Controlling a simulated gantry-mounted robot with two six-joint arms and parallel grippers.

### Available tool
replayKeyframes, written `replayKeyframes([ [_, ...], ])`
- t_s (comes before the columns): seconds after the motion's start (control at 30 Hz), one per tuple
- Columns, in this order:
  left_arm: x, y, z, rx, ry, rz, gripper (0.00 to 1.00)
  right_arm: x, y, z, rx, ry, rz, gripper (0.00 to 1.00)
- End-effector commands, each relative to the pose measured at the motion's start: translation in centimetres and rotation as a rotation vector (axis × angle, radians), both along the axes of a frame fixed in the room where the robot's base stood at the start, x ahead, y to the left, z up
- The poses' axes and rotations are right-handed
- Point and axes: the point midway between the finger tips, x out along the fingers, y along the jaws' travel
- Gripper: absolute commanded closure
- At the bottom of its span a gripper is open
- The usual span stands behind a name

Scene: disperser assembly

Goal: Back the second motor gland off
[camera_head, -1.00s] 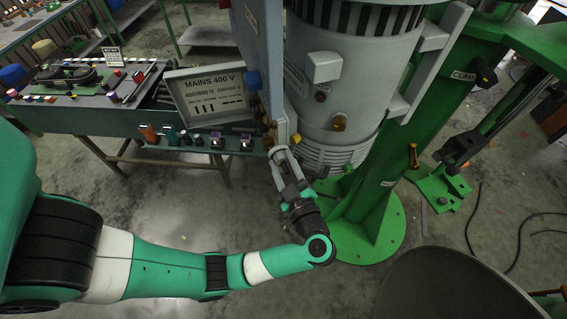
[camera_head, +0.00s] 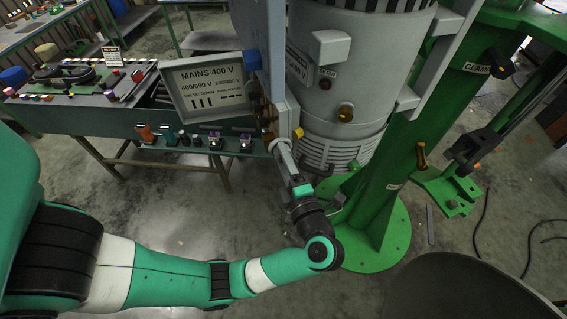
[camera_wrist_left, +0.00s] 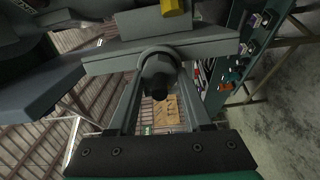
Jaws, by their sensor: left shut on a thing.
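The grey motor (camera_head: 350,95) stands upright with its terminal box (camera_head: 262,45) on its left side. At the lower end of the box, my left gripper (camera_head: 272,143) reaches up from below. In the left wrist view its two fingers (camera_wrist_left: 160,75) are shut on a round grey gland (camera_wrist_left: 158,66), one finger on each side. In the head view the gripper hides most of that gland. A yellow fitting (camera_head: 298,132) sits just right of the fingertips, and a brass-coloured one (camera_head: 344,115) is on the motor body. My right gripper is out of view.
A "MAINS 400 V" plate (camera_head: 208,86) stands left of the box. Behind is a green bench (camera_head: 110,122) with small parts along its front edge. A green column (camera_head: 385,185) stands close right of my wrist.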

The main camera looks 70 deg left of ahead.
Motion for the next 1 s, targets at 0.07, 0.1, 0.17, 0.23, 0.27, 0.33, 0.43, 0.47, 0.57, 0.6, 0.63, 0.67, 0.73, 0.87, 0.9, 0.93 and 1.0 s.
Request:
replayKeyframes([
  [0.07,0.0,0.0,-0.4,0.001,-0.072,0.001,1.0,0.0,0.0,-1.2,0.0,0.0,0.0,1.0],
  [0.1,0.0,0.0,-0.4,0.0,-0.107,0.001,1.0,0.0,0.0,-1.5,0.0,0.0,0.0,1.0],
  [0.17,0.0,0.0,-0.4,0.0,-0.155,0.002,1.0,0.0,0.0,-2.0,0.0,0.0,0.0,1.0],
  [0.23,0.0,0.0,-0.4,-0.001,-0.207,0.002,1.0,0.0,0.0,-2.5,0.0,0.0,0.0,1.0],
  [0.27,0.0,0.0,-0.4,-0.001,-0.227,0.002,1.0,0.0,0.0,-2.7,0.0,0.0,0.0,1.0],
  [0.33,0.0,0.0,-0.4,-0.002,-0.271,0.002,1.0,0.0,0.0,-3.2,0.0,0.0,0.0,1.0],
  [0.43,0.0,0.0,-0.4,-0.003,-0.321,0.002,1.0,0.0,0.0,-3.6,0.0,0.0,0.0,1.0],
  [0.47,0.0,0.0,-0.3,-0.003,-0.333,0.002,1.0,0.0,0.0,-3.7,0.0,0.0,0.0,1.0],
  [0.57,0.0,0.0,-0.3,-0.003,-0.368,0.002,1.0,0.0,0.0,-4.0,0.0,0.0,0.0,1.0],
  [0.6,0.0,0.0,-0.2,-0.004,-0.378,0.002,1.0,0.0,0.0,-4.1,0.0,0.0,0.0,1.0],
  [0.63,0.0,0.0,-0.2,-0.004,-0.384,0.002,1.0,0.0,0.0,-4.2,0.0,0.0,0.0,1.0],
  [0.67,0.0,0.0,-0.2,-0.004,-0.39,0.002,1.0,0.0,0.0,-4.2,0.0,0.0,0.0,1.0],
  [0.73,0.0,0.0,-0.2,-0.004,-0.399,0.002,1.0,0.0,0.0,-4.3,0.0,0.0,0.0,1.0],
  [0.87,0.0,0.0,-0.1,-0.004,-0.407,0.002,1.0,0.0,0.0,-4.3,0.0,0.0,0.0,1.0],
  [0.9,0.0,0.0,-0.1,-0.004,-0.407,0.002,1.0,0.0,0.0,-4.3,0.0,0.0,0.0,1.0],
  [0.93,0.0,0.0,-0.1,-0.004,-0.407,0.002,1.0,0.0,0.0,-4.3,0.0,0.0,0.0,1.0],
  [1.0,0.0,0.0,-0.1,-0.004,-0.407,0.002,1.0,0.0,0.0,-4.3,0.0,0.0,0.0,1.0],
])
